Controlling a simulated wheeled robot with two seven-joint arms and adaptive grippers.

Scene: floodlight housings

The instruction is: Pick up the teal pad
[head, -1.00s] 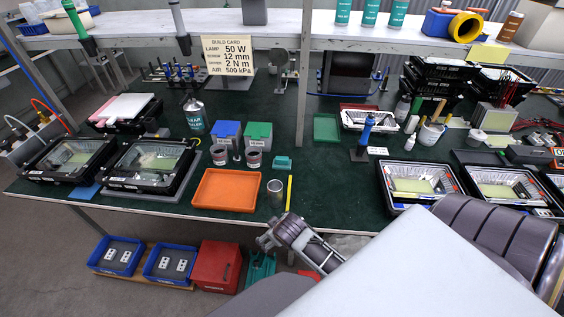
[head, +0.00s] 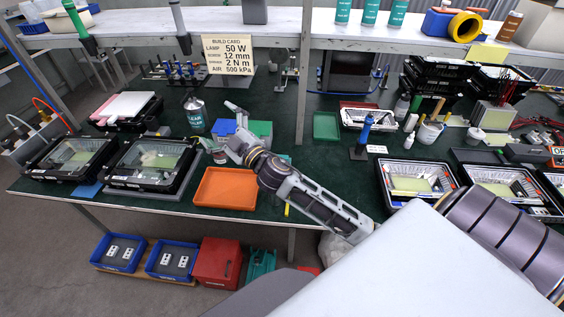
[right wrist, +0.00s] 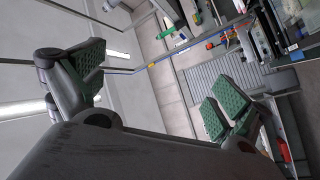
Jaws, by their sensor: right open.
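The small teal pad lay on the green bench mat, right of the two grey cups, in the earlier head view. The teal pad cannot be made out there. My left gripper is in no view.
An orange tray (head: 226,190) lies just below the right gripper. A grey cup (head: 219,156) is close beside it; the other is hidden. The blue bin (head: 222,127) and green bin (head: 262,129) stand behind. Black housings (head: 150,163) lie left. A dark green tray (head: 326,126) stands right.

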